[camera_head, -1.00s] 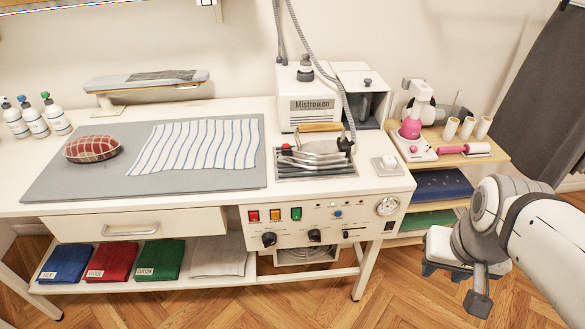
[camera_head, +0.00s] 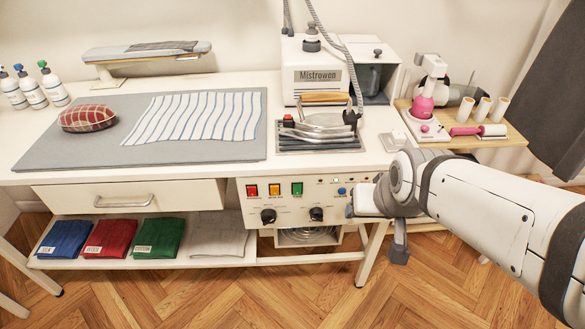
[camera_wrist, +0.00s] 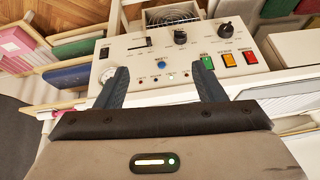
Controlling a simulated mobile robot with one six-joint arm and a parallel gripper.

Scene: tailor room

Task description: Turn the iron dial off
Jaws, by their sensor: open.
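The white control panel (camera_head: 290,200) on the table's front has two black dials, a left one (camera_head: 268,216) and a right one (camera_head: 316,214). In the wrist view the panel appears upside down, with the same dials (camera_wrist: 226,30) (camera_wrist: 180,37) beyond my fingertips. Their labels are too small to read, so I cannot tell which is the iron's. My gripper (camera_wrist: 163,75) is open and empty, in front of the panel and apart from both dials. In the head view my wrist covers the panel's right end. The iron (camera_head: 325,127) rests on its grey pad on the table.
Red, yellow and green switches (camera_head: 274,190) sit above the dials. A blue button (camera_wrist: 161,64) and small lights lie between my fingers in the wrist view. A round gauge (camera_wrist: 107,76) is partly behind one finger. Folded cloths (camera_head: 160,236) lie on the lower shelf. The floor in front is clear.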

